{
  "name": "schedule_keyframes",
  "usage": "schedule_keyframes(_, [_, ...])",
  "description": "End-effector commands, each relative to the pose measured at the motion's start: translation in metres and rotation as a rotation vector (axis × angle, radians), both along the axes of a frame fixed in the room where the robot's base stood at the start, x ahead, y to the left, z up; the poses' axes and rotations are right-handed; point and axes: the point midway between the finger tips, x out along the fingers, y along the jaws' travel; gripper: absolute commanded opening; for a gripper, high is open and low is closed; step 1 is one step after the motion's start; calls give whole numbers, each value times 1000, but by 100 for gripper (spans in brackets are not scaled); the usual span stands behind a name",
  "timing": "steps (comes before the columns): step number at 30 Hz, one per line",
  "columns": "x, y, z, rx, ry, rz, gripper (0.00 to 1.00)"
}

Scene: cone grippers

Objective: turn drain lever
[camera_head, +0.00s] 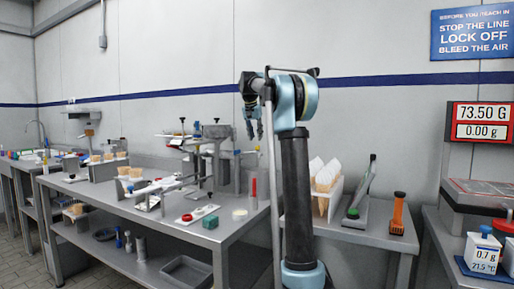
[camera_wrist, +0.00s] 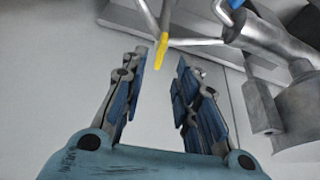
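In the wrist view, a lever with a yellow sleeve (camera_wrist: 162,50) points down the picture towards the gap between my fingertips. My gripper (camera_wrist: 160,72) is open, with one finger on each side of that gap and nothing held. No contact with the yellow sleeve shows, and I cannot tell how far beyond the fingertips it is. In the head view, my gripper (camera_head: 254,130) hangs pointing down above the right part of the steel bench (camera_head: 235,228). The lever is not clearly made out there.
In the wrist view, a grey metal cylinder with a pipe (camera_wrist: 270,38) and a grey block (camera_wrist: 260,107) stand at the right, close to my right finger. A blue-tipped part (camera_wrist: 235,4) is at the top. In the head view, metal fixtures (camera_head: 217,150) crowd the bench near my gripper.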

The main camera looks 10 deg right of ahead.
Motion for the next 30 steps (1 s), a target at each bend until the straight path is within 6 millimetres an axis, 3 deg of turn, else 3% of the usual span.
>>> schedule_keyframes(9, [15, -9, -43, 0, 0, 0, 28])
schedule_keyframes(23, [19, -11, -54, 0, 0, 1, 28])
schedule_keyframes(27, [19, -11, -54, 0, 0, 1, 1])
schedule_keyframes(30, [19, -11, -54, 0, 0, 1, 0])
